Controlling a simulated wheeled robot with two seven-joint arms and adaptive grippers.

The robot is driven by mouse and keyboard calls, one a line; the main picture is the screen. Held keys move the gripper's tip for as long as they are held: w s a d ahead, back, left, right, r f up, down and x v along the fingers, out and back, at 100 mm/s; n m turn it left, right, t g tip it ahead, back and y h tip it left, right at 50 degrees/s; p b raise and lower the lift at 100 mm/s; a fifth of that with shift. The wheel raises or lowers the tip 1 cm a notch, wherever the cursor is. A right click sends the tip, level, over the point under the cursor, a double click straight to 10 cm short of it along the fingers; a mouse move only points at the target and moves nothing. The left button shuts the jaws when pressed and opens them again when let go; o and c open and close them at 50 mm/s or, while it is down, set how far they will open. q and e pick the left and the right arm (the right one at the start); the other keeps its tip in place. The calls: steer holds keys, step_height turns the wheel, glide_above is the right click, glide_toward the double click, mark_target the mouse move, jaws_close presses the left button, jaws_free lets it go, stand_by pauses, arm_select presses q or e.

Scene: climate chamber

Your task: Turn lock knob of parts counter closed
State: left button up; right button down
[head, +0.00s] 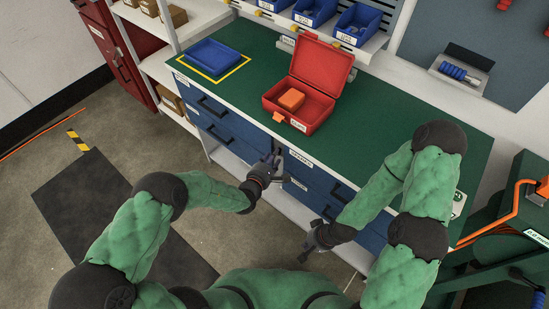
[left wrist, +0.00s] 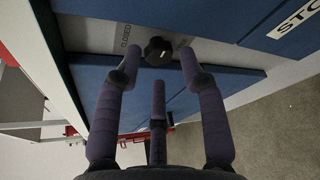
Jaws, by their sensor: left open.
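The parts counter (head: 390,112) has a green top and blue drawers. In the left wrist view its lock knob (left wrist: 158,49) is black and lobed, set on a pale plate (left wrist: 121,35) with the word CLOSED to the knob's left. My left gripper (head: 274,160) is at the counter's front, and it hides the knob in the head view. In the left wrist view this gripper (left wrist: 160,66) is open, with two fingers on either side of the knob and a third below; whether they touch it I cannot tell. My right gripper (head: 310,248) hangs low before the drawers, its fingers too small to judge.
An open red case (head: 318,82) with an orange block (head: 291,99) stands on the counter. A blue tray (head: 212,56) lies at the left end and blue bins (head: 357,22) stand behind. Drawer handles (head: 212,107) stick out from the front.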

arm_select(q)
steer(key=shift+b+x, duration=0.3)
steer(key=shift+x, duration=0.7)
